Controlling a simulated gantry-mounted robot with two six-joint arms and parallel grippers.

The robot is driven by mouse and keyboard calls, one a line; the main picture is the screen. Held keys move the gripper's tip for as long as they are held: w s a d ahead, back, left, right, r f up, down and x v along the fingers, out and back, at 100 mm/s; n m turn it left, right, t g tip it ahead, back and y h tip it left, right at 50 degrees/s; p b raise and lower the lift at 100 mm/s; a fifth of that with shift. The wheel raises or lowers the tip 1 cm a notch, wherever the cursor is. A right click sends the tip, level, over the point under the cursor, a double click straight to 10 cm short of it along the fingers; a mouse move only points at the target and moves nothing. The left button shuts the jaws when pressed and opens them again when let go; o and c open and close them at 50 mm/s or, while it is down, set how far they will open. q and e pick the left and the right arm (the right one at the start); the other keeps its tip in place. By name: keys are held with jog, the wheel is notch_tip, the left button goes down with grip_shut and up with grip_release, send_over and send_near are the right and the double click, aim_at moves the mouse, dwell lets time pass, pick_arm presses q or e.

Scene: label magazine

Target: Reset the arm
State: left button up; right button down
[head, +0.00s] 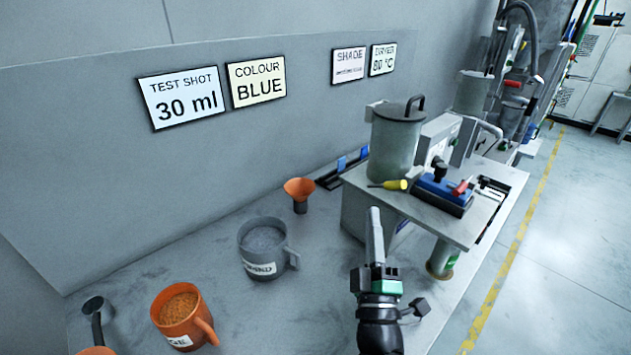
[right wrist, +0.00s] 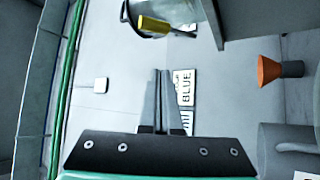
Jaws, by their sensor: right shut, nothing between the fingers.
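My right gripper (head: 375,225) is raised above the front part of the bench in the head view, pointing up and away. Its fingers are together with nothing between them; in the right wrist view the closed fingers (right wrist: 163,100) stand in front of the wall. It is apart from the machine (head: 425,210) behind it and from the grey jug (head: 250,268) to its left. My left gripper is not in either view.
An orange jug (head: 182,312), an orange funnel (head: 299,187) and a dark scoop (head: 96,310) are on the bench. A lidded grey hopper (head: 396,145), a yellow-handled tool (head: 394,185) and a blue block (head: 440,192) are at the machine. Wall signs (head: 184,97) hang behind.

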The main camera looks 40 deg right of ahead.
jog(key=s+a+r+m+t+p, duration=0.15)
jog(key=r+m+p, duration=0.35)
jog(key=r, duration=1.1)
jog(key=a+r+m+t+p, duration=0.25)
jog(key=r+p, duration=0.45)
jog(key=r, duration=0.9)
jog(key=s+a+r+n+t+y+p, duration=0.1)
jog(key=s+a+r+n+t+y, duration=0.15)
jog(key=a+r+y, duration=0.5)
jog(key=s+a+r+n+t+y, duration=0.1)
jog(key=s+a+r+t+y, duration=0.2)
jog(key=y, duration=0.7)
notch_tip(320, 180, up, 37)
jog(key=w+a+p, duration=0.1)
jog(key=p, duration=3.7)
jog(key=shift+w, duration=0.2)
jog(key=shift+a+r, duration=0.1)
